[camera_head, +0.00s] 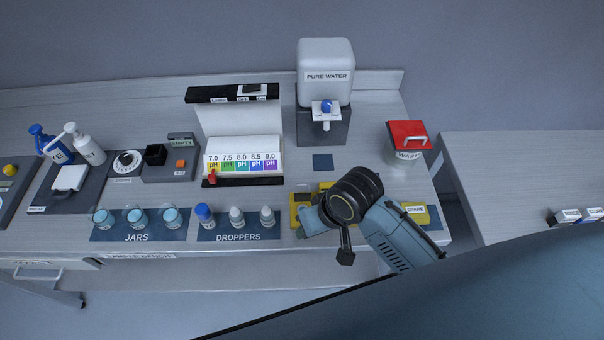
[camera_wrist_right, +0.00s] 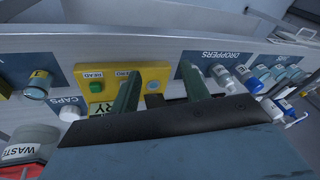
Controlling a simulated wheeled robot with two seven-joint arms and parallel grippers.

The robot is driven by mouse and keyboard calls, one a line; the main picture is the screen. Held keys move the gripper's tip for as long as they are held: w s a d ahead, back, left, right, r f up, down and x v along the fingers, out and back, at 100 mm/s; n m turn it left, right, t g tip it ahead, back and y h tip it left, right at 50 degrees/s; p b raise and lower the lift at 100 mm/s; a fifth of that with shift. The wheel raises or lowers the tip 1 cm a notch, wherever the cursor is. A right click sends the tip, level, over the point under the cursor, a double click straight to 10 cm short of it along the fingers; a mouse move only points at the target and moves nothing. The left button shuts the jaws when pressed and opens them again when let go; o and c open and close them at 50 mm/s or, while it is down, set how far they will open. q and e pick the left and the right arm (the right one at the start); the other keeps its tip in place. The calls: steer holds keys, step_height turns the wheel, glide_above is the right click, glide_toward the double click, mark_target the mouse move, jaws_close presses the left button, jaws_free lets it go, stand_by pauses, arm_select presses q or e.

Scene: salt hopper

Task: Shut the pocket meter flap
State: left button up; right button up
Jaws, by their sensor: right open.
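The pocket meter is a yellow device (camera_head: 296,200) on the bench right of the droppers, largely covered by my right arm in the head view. In the right wrist view the yellow meter (camera_wrist_right: 110,91) shows a green READ button, a round pale button under a ZERO label, and part of a label ending in RY. My right gripper (camera_wrist_right: 160,71) is open and empty. Its two green fingers stand apart over or close to the meter; contact cannot be told. The flap cannot be made out clearly behind the fingers and gripper body. My left gripper is not in view.
A droppers mat (camera_head: 238,237) with several bottles lies left of the meter. A yellow SPARE box (camera_head: 419,214) sits right of my arm. A red-lidded waste bin (camera_head: 404,155), water dispenser (camera_head: 325,75) and pH card stand (camera_head: 243,181) stand behind. A side bench is at the right.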

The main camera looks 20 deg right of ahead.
steer(key=w+a+r+m+g, duration=0.1)
steer(key=w+a+r, duration=0.1)
steer(key=w+r, duration=0.4)
steer(key=m+g+h+p, duration=0.1)
steer(key=m+g+h, duration=0.1)
steer(key=m+h, duration=0.1)
glide_toward(302, 184)
step_height(302, 184, down, 8)
steer(key=shift+d+r+p, duration=0.1)
steer(key=shift+r+p, duration=0.05)
steer(key=shift+p, duration=0.4)
steer(key=c, duration=0.8)
steer(key=shift+o, duration=0.2)
steer(key=shift+s+t, duration=0.1)
steer(key=shift+t, duration=0.2)
